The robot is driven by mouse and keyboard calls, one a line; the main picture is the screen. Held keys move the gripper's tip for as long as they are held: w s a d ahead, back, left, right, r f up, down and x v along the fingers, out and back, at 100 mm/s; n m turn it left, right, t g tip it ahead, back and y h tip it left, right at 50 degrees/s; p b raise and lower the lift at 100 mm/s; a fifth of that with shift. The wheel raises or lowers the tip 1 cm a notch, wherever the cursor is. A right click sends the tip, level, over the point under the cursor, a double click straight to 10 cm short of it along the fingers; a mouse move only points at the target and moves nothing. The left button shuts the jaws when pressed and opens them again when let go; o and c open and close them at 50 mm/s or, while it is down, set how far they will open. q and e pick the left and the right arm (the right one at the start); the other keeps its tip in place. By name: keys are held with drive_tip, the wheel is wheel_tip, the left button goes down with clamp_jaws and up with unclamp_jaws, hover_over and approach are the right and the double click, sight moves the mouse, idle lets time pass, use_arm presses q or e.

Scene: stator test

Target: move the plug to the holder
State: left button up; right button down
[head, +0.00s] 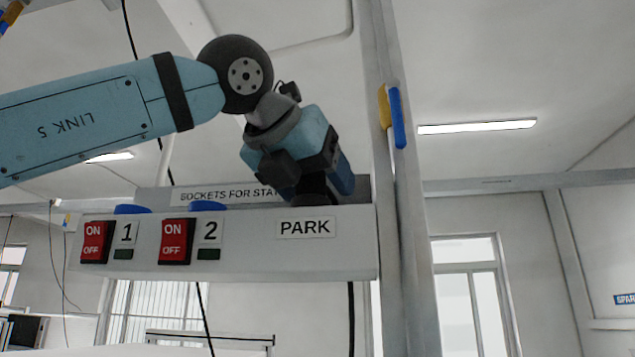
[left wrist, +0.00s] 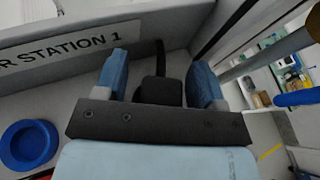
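The plug (left wrist: 160,91), a dark block with a black cable or strap behind it, stands between the two blue fingers of my left gripper (left wrist: 160,80) in the left wrist view. Gaps show between the plug and the fingers, so the gripper looks open around it. In the head view my left gripper (head: 325,180) points down at the shelf above the PARK label (head: 306,227), which marks the holder. A dark part of the plug (head: 313,190) shows there, just above the shelf edge. Its seat is hidden behind the front panel.
The panel (head: 250,255) carries red switches 1 (head: 96,242) and 2 (head: 176,241), with blue sockets (head: 132,209) (head: 207,206) above them. A grey upright post (head: 400,200) with a blue and yellow part stands close right of the gripper. A black cable hangs below.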

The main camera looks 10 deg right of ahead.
idle(0.3)
use_arm(q)
drive_tip(key=shift+s+a, duration=0.2)
drive_tip(key=shift+s, duration=0.05)
drive_tip(key=b+v, duration=0.3)
drive_tip(key=v, duration=1)
drive_tip(key=shift+r+b, duration=0.15)
drive_tip(key=shift+b, duration=0.2)
